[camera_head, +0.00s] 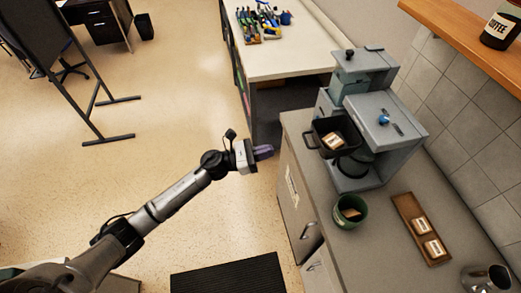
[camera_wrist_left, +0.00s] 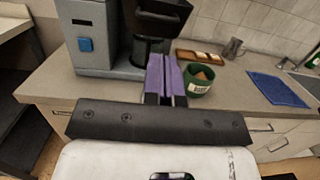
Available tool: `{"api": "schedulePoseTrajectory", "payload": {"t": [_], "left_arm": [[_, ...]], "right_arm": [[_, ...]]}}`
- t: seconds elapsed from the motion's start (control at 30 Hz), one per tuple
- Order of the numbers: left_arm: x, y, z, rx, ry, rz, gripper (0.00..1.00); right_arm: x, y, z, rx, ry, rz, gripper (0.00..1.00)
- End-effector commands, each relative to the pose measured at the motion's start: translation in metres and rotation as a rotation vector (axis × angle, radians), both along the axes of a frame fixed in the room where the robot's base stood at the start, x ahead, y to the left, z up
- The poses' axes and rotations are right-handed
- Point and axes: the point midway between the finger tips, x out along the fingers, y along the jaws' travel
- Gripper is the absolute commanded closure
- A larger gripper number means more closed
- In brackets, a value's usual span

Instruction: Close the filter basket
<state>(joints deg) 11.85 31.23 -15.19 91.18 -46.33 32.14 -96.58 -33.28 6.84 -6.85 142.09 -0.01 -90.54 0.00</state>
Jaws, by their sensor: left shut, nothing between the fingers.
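The coffee machine (camera_head: 402,108) is grey and stands on the counter. Its black filter basket (camera_head: 318,137) juts out from the machine's left side, with a small labelled packet (camera_head: 333,141) inside. In the left wrist view the basket (camera_wrist_left: 165,12) shows at the top, partly cut off, above the dark carafe (camera_wrist_left: 150,50). The carafe also shows in the head view (camera_head: 354,167). My left gripper (camera_head: 264,152) has purple fingers, shut and empty. It is left of the counter edge, apart from the basket. My right gripper is not in view.
A green container (camera_head: 349,214) holding a packet and a wooden tray (camera_head: 409,216) with two packets stand on the counter. A metal pitcher (camera_head: 478,281) is at the lower right. A blue cloth (camera_wrist_left: 279,90) lies farther along. Open floor lies left of the counter.

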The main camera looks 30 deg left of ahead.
Motion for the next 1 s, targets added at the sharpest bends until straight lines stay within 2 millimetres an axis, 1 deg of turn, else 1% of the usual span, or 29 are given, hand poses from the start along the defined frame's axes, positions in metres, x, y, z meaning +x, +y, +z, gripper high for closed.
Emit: {"api": "schedulePoseTrajectory", "payload": {"t": [0.03,0.2,0.4,0.5,0.7,1.0], "left_arm": [[0.008,-0.008,0.006,-0.001,-0.002,-0.001,1.0],[0.03,-0.03,0.011,-0.002,-0.001,0.0,1.0],[0.049,-0.05,0.015,-0.001,0.0,0.0,1.0],[0.056,-0.057,0.016,-0.002,0.001,0.001,1.0],[0.063,-0.065,0.016,-0.001,0.001,0.0,1.0],[0.065,-0.066,0.016,0.0,0.001,0.0,1.0]], "right_arm": [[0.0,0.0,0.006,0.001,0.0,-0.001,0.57],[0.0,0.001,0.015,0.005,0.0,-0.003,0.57],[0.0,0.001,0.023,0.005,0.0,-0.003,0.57],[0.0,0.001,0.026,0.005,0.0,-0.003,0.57],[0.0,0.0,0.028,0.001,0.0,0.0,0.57],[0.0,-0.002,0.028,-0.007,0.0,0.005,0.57]]}}
